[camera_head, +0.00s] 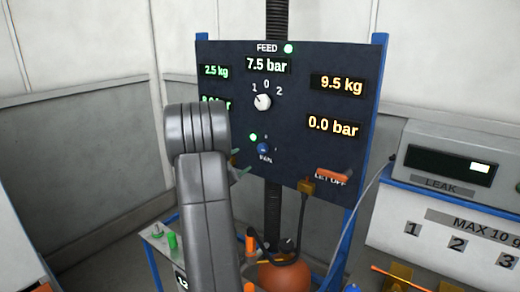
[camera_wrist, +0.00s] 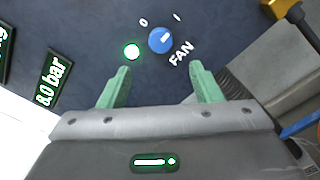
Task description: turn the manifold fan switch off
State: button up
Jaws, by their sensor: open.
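The fan switch is a small blue round knob (camera_head: 264,148) low on the dark panel (camera_head: 320,60), above the word FAN. In the wrist view the knob (camera_wrist: 160,40) has a pale mark that slants up and right, towards the I rather than the 0. A green lamp (camera_wrist: 132,51) beside it is lit; it also shows in the head view (camera_head: 253,137). My gripper (camera_wrist: 161,82) is open and empty, its two green fingers apart. The knob lies beyond the fingertips, between their lines, with no contact visible. In the head view my gripper (camera_head: 239,165) is partly hidden behind my arm.
A larger white selector knob (camera_head: 263,101) sits above the fan switch. An orange LET OFF handle (camera_head: 333,175) and a brass fitting with a hose (camera_head: 306,187) are to the right. An orange sphere (camera_head: 284,275) stands below. A leak tester (camera_head: 450,155) is at far right.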

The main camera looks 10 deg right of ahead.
aim_at(261, 149)
jog(key=p+x, duration=0.3)
jog(key=x, duration=0.9)
jog(key=shift+f+p, duration=0.1)
jog(key=shift+p, duration=0.2)
jog(key=c, duration=1)
